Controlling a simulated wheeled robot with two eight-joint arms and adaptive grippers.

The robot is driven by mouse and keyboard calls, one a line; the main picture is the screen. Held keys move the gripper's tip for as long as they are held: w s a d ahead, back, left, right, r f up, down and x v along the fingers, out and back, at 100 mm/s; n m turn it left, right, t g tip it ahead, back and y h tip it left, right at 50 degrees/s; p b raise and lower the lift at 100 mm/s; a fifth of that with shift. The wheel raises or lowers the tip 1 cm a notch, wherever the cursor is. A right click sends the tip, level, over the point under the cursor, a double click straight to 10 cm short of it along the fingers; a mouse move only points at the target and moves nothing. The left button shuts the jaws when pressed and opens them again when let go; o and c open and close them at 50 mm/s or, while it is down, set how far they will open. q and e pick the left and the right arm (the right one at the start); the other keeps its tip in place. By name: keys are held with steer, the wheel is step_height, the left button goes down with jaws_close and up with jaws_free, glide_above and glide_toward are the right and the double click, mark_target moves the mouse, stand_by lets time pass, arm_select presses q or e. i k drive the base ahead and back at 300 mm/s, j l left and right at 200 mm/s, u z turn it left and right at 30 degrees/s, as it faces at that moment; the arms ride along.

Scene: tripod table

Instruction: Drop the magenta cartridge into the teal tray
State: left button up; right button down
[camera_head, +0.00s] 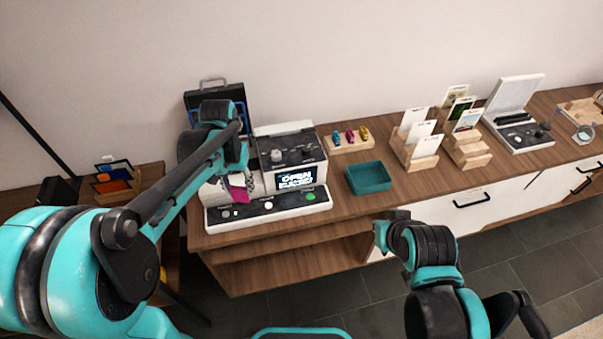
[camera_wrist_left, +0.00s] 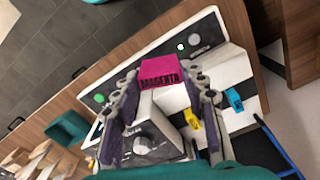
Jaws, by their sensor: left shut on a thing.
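The magenta cartridge (camera_wrist_left: 160,72), with its name printed on it, is between the fingers of my left gripper (camera_wrist_left: 160,95), which is shut on it. In the head view the magenta cartridge (camera_head: 239,191) hangs below my left gripper (camera_head: 235,176), in front of the white machine. The teal tray (camera_head: 368,177) sits on the counter to the right of the machine and looks empty. It also shows at the left of the wrist view (camera_wrist_left: 68,130). My right gripper (camera_head: 388,229) is low in front of the counter; its fingers are not clear.
The white machine (camera_head: 278,208) with a lit screen stands between the cartridge and the tray. Behind the tray is a wooden holder (camera_head: 349,141) with small coloured pieces. Card racks (camera_head: 414,150) stand right of the tray. Yellow (camera_wrist_left: 192,118) and blue (camera_wrist_left: 234,99) cartridges sit in the machine.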

mark_target(362, 182)
steer(key=l, duration=1.3)
steer(key=i+l, duration=0.2)
steer(key=i, duration=0.15)
steer(key=i+l, duration=0.15)
steer(key=i, duration=0.25)
